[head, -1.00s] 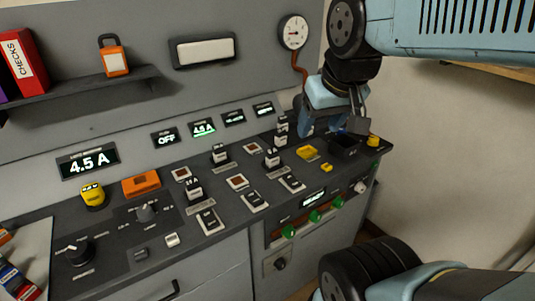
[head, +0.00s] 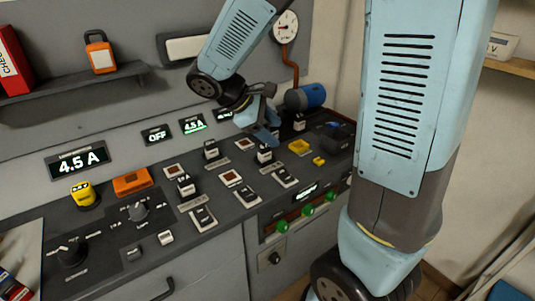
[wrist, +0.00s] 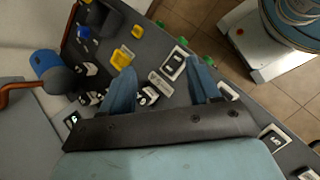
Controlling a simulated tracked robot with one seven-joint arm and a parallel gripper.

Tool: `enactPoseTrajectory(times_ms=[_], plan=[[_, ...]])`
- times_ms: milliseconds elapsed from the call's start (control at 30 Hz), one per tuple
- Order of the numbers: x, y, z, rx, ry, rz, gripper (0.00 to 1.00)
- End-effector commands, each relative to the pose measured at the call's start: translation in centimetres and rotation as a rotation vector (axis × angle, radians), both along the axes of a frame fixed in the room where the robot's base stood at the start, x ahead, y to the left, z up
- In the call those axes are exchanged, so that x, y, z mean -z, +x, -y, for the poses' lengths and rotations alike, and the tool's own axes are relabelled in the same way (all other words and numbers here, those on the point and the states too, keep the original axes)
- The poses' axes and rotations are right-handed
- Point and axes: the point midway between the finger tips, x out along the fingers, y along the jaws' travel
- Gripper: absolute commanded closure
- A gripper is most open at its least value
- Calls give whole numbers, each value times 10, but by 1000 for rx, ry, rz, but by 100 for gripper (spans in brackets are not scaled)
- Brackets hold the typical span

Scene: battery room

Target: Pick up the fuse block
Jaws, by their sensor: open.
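Several small upright dark blocks with white faces stand on the sloping console; they look like fuse blocks or switches, and no readable label tells which. One such block (head: 264,153) stands just below my gripper (head: 263,134) in the head view. Other similar blocks (head: 210,150) stand to its left. In the wrist view my gripper (wrist: 162,80) has two blue fingers spread apart with nothing held between them. A dark block with a white face (wrist: 149,96) shows near the left finger, partly hidden by the gripper.
A yellow block (head: 300,146) and a black tray (head: 334,137) lie at the console's right. An orange block (head: 132,182), a yellow knob (head: 84,194) and a dark dial (head: 71,252) are at left. A red pipe (head: 286,57) runs down the wall.

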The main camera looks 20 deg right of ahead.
Motion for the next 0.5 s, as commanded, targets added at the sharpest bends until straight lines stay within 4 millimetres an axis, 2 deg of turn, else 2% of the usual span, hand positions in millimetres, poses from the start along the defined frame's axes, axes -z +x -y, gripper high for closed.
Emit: enactPoseTrajectory(times_ms=[300, 500], plan=[[51, 54, -42, -304, -274, -213, 38], [84, 81, -73, -478, -428, -314, 38]])
